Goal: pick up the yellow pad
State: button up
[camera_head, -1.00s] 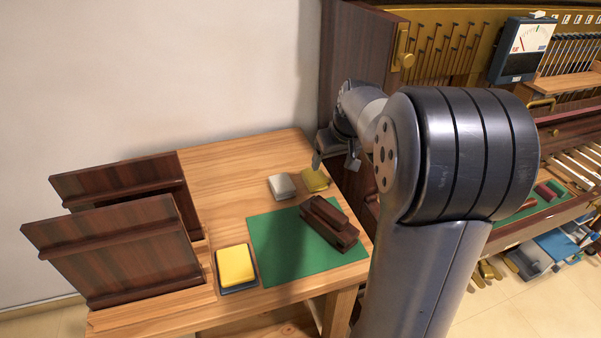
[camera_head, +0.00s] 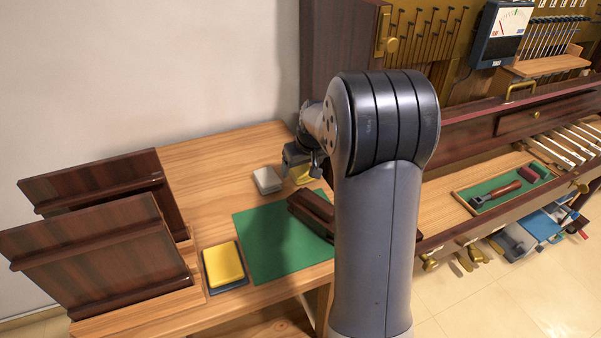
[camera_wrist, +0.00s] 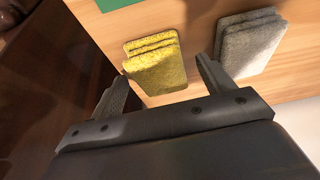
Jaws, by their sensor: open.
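A yellow pad (camera_head: 302,175) lies on the wooden bench beside the wall, partly hidden by my gripper (camera_head: 304,166). In the wrist view the yellow pad (camera_wrist: 156,66) looks like a small rough-surfaced stack. It lies ahead of my gripper (camera_wrist: 161,78), roughly between the two spread fingers, which are open and empty. I cannot tell how much height is between the fingertips and the pad. A second yellow block (camera_head: 223,263), smooth, lies on a dark base near the bench's front.
A grey pad (camera_head: 266,180) lies just left of the yellow pad; it also shows in the wrist view (camera_wrist: 248,42). A green mat (camera_head: 265,240) holds a dark wooden block (camera_head: 308,212). Dark panels (camera_head: 95,250) stand at left. The piano (camera_head: 480,135) is at right.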

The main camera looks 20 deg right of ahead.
aim_at(302, 169)
jog(key=shift+f, duration=0.15)
jog(key=shift+c, duration=0.6)
jog(key=c, duration=0.9)
notch_tip(302, 169, up, 10)
jog(key=shift+r+p, duration=0.1)
jog(key=shift+p, duration=0.85)
jog(key=o, duration=0.4)
jog(key=shift+c, duration=0.2)
jog(key=c, duration=0.3)
